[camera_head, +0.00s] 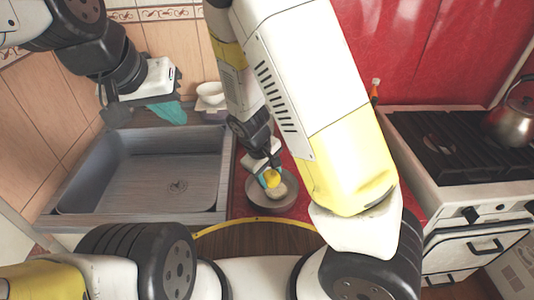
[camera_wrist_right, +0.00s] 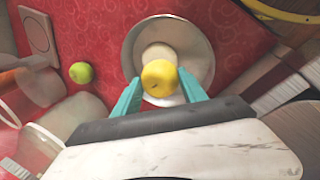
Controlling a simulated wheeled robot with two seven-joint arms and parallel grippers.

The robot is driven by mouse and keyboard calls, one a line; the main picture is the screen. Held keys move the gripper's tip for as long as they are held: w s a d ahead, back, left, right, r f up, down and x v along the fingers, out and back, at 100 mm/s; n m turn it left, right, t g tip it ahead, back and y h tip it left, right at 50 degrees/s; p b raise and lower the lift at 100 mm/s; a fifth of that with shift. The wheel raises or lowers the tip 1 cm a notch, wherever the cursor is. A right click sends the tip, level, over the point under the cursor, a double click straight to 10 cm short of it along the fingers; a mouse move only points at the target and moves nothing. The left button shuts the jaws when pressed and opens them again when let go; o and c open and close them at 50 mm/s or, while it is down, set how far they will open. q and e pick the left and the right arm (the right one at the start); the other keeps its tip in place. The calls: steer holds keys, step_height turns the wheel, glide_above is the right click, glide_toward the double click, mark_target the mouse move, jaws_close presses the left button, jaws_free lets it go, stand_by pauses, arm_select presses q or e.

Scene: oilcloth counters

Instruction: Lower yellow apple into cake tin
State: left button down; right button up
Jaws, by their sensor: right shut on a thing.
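The yellow apple (camera_wrist_right: 160,76) is between the teal fingers of my right gripper (camera_wrist_right: 161,84), which is shut on it. In the head view the apple (camera_head: 272,178) shows over the round grey cake tin (camera_head: 268,209). The tin's rim (camera_wrist_right: 205,58) surrounds the apple in the right wrist view; the gap below the apple is hard to judge. A pale round thing (camera_wrist_right: 158,54) lies in the tin, partly hidden behind the apple. My left gripper (camera_head: 172,111) hangs over the sink's back edge, away from the tin; its finger gap is unclear.
A green apple (camera_wrist_right: 81,72) lies on the red cloth left of the tin in the wrist view. White bowls (camera_head: 210,94) stand behind the sink (camera_head: 150,185). A stove (camera_head: 450,150) with a kettle (camera_head: 515,122) is at right. My right arm hides part of the counter.

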steer(key=shift+f, duration=1.6)
stand_by(1.1)
steer(key=o, duration=1.5)
steer(key=shift+c, duration=0.2)
steer(key=v, duration=0.7)
steer(key=shift+s+a+r, duration=0.1)
steer(key=shift+r, duration=0.3)
step_height(320, 180, up, 25)
steer(key=m+t+y, duration=0.4)
steer(key=m+y, duration=0.1)
steer(key=m, duration=0.3)
glide_above(269, 182)
steer(key=s+d, duration=1)
steer(key=shift+d+r, duration=0.1)
steer(key=shift+d, duration=0.05)
